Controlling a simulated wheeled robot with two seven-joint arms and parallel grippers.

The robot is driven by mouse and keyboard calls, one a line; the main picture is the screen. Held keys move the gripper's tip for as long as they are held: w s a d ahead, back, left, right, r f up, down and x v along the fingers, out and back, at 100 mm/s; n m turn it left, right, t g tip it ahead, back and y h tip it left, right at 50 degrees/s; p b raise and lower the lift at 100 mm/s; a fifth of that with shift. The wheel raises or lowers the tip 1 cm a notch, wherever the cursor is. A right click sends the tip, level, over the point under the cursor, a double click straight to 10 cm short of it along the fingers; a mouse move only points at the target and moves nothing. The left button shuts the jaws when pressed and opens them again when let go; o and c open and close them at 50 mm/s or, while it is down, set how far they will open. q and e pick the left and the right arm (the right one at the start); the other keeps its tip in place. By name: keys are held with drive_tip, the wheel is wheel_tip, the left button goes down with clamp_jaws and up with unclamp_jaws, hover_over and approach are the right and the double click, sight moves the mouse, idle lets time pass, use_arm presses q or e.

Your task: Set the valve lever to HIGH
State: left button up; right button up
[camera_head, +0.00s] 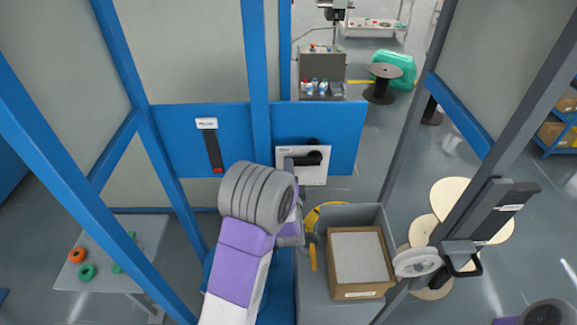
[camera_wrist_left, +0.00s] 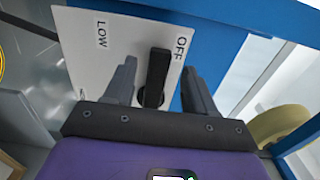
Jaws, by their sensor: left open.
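The valve lever (camera_head: 313,158) is a black handle on a white plate (camera_head: 318,179), fixed to the blue crossbar. In the left wrist view the black lever (camera_wrist_left: 156,75) stands out from the plate (camera_wrist_left: 85,45), which shows the words LOW and OFF. A HIGH label cannot be made out. My left gripper (camera_wrist_left: 160,72) is open, with one finger on each side of the lever and visible gaps between. In the head view my left wrist hides much of the gripper.
A grey bin holds a cardboard box (camera_head: 360,262) just below the plate. A black strip switch with a red end (camera_head: 214,155) hangs on the crossbar at left. Blue frame posts (camera_head: 258,60) stand close to my left arm. A table with colored rings (camera_head: 130,245) is at lower left.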

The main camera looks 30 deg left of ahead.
use_arm(q)
drive_tip(key=shift+x, duration=1.35)
clamp_jaws()
